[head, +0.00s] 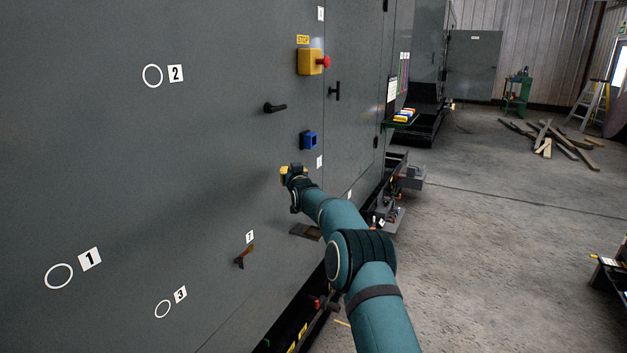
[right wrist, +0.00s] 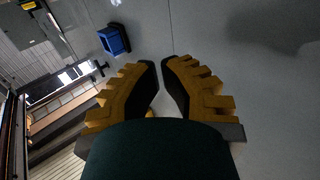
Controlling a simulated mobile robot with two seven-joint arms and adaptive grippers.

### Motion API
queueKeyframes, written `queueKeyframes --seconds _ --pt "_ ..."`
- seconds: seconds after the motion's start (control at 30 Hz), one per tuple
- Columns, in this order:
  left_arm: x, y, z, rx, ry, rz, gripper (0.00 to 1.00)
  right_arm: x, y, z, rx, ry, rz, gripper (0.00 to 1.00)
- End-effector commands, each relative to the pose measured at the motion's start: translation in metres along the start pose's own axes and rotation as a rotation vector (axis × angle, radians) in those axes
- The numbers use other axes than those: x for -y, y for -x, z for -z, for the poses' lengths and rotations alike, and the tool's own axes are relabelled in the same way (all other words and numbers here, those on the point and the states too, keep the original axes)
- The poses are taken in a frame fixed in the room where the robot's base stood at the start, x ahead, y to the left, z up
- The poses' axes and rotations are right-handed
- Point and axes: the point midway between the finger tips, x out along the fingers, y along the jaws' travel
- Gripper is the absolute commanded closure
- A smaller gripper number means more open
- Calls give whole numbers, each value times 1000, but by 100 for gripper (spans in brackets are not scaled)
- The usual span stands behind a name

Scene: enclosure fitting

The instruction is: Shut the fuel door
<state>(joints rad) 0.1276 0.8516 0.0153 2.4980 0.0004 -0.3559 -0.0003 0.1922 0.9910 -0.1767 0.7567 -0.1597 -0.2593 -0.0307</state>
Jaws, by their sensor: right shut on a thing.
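My right gripper (head: 292,172), with yellow fingers, is at the grey enclosure wall (head: 220,150), below a blue box (head: 310,140). In the right wrist view, the gripper's fingertips (right wrist: 162,64) are close together in front of a grey surface. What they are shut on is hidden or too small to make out. No part is clearly marked as the fuel door. A small brownish plate (head: 304,231) sticks out from the wall below the gripper, partly behind my right arm; I cannot tell whether it is the door. My left gripper is not in view.
A yellow box with a red stop button (head: 312,62), a black lever (head: 275,107) and a T-handle (head: 335,91) project from the wall. An orange and black handle (head: 244,257) is lower left. Grey machinery (head: 405,180) stands beyond my arm.

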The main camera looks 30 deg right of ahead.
Motion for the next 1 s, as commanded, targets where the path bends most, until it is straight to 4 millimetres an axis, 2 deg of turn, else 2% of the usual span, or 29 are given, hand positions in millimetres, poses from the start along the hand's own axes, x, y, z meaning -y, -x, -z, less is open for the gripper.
queueKeyframes --seconds 0.03,0.4,0.8,0.87,0.93,1.0 --pt "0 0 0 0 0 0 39 -9 5 1 1 -1 -5 100" --pt "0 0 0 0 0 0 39 -45 38 1 1 1 -5 100" --pt "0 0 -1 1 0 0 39 -54 49 -1 3 0 -2 100" --pt "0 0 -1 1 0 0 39 -51 50 -7 15 -4 2 100" --pt "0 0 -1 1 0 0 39 -42 53 -23 47 -15 14 100" --pt "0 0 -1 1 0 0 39 -27 60 -50 102 -35 32 100"
